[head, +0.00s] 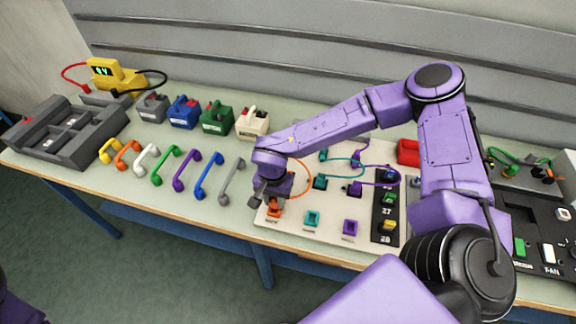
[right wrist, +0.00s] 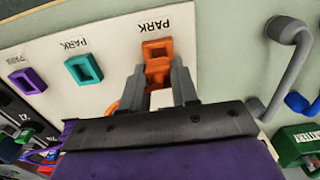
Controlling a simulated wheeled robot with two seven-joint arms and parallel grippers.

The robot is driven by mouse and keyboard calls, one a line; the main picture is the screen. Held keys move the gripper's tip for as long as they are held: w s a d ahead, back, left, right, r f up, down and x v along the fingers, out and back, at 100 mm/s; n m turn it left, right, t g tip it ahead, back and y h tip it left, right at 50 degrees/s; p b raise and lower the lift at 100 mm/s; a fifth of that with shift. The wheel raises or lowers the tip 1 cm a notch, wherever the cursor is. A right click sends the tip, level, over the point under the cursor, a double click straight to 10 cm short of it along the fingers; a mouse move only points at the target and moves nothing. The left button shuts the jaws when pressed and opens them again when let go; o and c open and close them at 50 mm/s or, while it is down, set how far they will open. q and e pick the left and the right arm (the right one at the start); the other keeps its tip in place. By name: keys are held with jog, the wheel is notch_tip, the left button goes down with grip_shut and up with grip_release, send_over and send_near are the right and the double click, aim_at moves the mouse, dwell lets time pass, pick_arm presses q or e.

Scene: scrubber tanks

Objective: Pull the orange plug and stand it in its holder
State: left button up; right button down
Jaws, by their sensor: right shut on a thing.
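My right gripper (head: 270,198) is over the front left corner of the pale board (head: 290,232). Its fingers (right wrist: 160,88) are shut on the orange plug (right wrist: 158,76), which is mostly hidden between them. The orange holder (head: 274,210), by a PARK label, is right at the fingertips; it also shows in the right wrist view (right wrist: 157,47). The plug is at the holder's near edge in that view; I cannot tell whether it is seated. An orange cord (head: 309,181) arcs behind the gripper. My left gripper is out of view.
Teal (head: 312,219) and purple (head: 351,228) holders stand empty to the right. Teal and purple cords lie behind them, beside a dark numbered strip (head: 379,236). Several coloured handles, including a grey one (head: 232,181), lie to the left, with battery boxes (head: 252,123) behind.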

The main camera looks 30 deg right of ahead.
jog(key=shift+r, duration=0.1)
dwell(0.3)
jog(key=shift+p, duration=0.45)
jog(key=shift+f+b, duration=0.55)
jog(key=shift+f, duration=0.5)
jog(key=shift+s, duration=0.15)
jog(key=shift+f, duration=0.1)
